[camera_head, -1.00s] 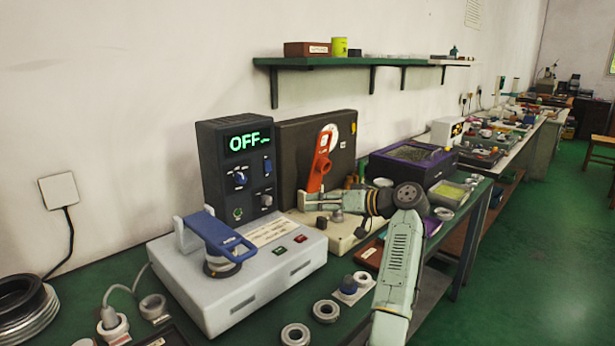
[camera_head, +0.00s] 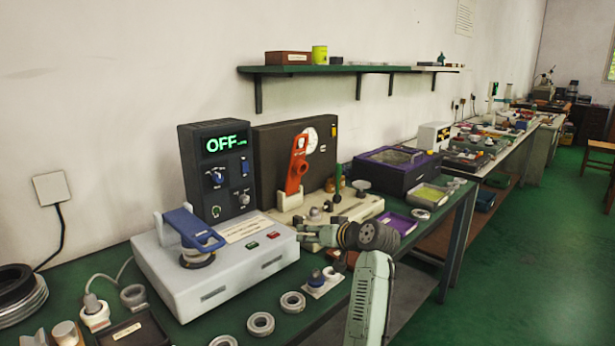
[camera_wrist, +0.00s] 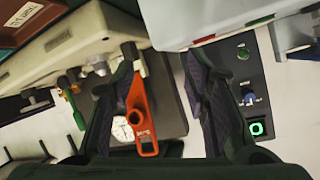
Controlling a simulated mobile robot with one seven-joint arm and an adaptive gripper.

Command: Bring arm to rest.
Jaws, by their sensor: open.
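My gripper (camera_head: 305,236) hangs at the front edge of the bench, beside the beige base of the orange-handled device; it looks small and partly blends with that base. In the wrist view its two dark fingers (camera_wrist: 158,68) stand apart with nothing between them. The orange handle (camera_head: 297,165) stands upright behind; in the wrist view the orange handle (camera_wrist: 139,110) shows beyond the fingers, near the left one. My pale green arm rises from the lower edge of the head view to the dark wrist joint.
A grey device with a blue handle (camera_head: 194,228) stands left of my gripper, before a dark control box (camera_head: 220,150) reading OFF. Several metal rings (camera_head: 261,323) lie along the bench front. A purple box (camera_head: 395,168) stands farther right. The green floor (camera_head: 500,280) at right is clear.

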